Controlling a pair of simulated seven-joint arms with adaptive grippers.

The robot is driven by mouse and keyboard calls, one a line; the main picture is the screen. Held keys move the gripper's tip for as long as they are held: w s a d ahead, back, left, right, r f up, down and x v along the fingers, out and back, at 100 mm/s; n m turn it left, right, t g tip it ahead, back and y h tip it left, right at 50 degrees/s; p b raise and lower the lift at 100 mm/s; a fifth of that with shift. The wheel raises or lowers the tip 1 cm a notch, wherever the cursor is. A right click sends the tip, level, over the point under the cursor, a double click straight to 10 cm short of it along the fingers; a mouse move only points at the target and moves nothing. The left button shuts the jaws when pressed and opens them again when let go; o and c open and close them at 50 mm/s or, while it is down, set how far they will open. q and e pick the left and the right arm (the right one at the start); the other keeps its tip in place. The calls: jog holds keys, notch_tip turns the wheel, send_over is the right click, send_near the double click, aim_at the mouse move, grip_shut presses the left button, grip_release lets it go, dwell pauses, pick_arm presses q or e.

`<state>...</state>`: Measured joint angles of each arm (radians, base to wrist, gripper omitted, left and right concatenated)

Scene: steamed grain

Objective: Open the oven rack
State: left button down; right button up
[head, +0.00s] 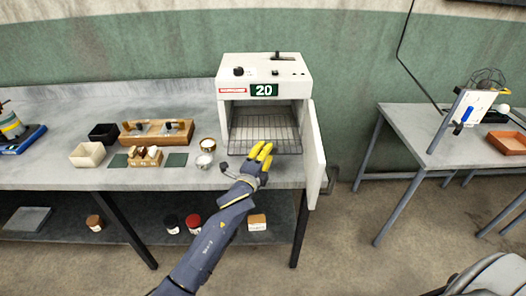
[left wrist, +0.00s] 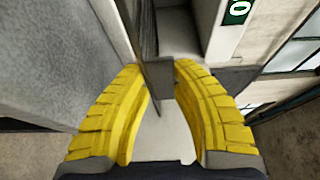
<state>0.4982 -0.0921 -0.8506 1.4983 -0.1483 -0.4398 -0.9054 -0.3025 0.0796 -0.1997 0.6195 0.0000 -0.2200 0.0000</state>
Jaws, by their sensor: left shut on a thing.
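The white oven (head: 265,75) stands on the bench with a green "20" display, and its door (head: 314,155) is open at the right. The wire oven rack (head: 265,128) lies level inside the oven, its front edge near the opening. My left gripper (head: 263,153) has yellow fingers and is at the rack's front edge. In the left wrist view, the left gripper (left wrist: 158,75) is shut on the dark grey rack edge (left wrist: 150,50), which stands between the two fingers. My right gripper is in neither view.
Left of the oven are small metal cups (head: 206,152), a wooden tray (head: 157,132), and a white box (head: 87,154). Jars stand on the lower shelf (head: 120,222). A second table (head: 425,135) stands at the right beyond a floor gap.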

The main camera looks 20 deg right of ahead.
pick_arm(q)
jog(key=c, duration=1.3)
grip_release()
jog(key=shift+r, duration=0.55)
jog(key=shift+o, duration=0.5)
jog(key=shift+f, duration=0.25)
jog(key=shift+s, duration=0.1)
jog(key=v, duration=1.2)
